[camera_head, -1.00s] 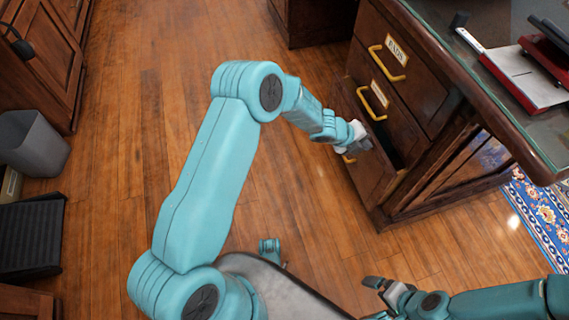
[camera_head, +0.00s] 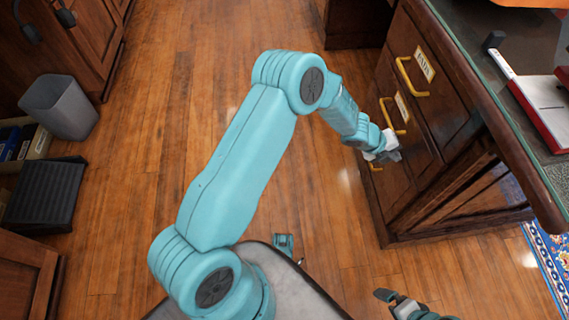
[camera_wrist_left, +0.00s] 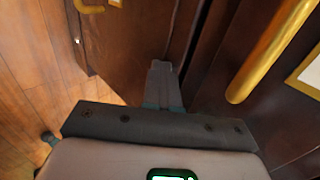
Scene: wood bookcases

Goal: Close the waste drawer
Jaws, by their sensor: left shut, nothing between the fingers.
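The wooden desk's drawer stack stands at the right in the head view, with a label that seems to read PADS on the top drawer (camera_head: 437,92). The lowest visible drawer (camera_head: 390,190), with a brass handle, is the one my left gripper (camera_head: 391,156) is at; no waste label is readable on it. That drawer looks nearly flush; my gripper hides part of its upper edge. The left gripper is shut and empty, its tips (camera_wrist_left: 163,72) close against the dark wood in the left wrist view; contact is unclear. My right gripper (camera_head: 388,297) is partly visible at the bottom.
A brass handle (camera_wrist_left: 272,48) is close to the right of the left fingers. A grey bin (camera_head: 63,106) and black box (camera_head: 45,195) stand at the left. The wooden floor (camera_head: 190,90) between is clear. The desk's glass top (camera_head: 490,85) overhangs the drawers.

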